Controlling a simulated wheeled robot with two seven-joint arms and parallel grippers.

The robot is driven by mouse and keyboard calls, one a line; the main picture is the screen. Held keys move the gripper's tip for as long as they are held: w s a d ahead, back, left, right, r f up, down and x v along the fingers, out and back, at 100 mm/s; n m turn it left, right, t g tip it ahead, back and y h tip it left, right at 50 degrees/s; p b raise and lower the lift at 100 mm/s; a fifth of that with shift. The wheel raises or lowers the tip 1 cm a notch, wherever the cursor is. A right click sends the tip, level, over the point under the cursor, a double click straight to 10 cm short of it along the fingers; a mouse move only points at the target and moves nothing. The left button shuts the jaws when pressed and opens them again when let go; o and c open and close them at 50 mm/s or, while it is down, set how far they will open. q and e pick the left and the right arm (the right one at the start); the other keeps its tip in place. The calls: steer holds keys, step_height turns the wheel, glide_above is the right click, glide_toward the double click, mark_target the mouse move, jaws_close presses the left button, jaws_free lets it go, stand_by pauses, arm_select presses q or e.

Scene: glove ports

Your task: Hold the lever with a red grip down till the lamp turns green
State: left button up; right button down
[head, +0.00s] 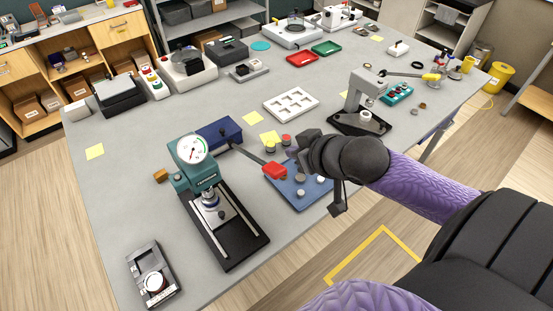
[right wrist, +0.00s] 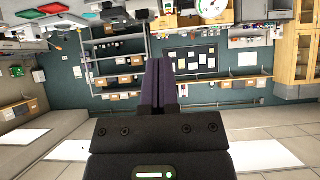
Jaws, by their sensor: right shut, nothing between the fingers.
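The lever's red grip (head: 275,170) shows in the head view at the end of a thin dark rod. I cannot make out a lit lamp. My left gripper is not in view.
A blue mat (head: 300,190) with small round pieces lies beneath my right wrist. A second, grey press (head: 360,105) stands to the right beyond it, and a white slotted tray (head: 291,104) behind. A grey fixture (head: 153,276) sits at the front left. The table's left part is mostly clear.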

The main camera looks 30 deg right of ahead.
glide_above(276, 170)
steer(key=w, duration=0.2)
step_height(276, 170, down, 6)
steer(key=shift+f, duration=0.1)
steer(key=s+f, duration=0.2)
steer(key=f, duration=0.1)
steer(key=shift+f, duration=0.25)
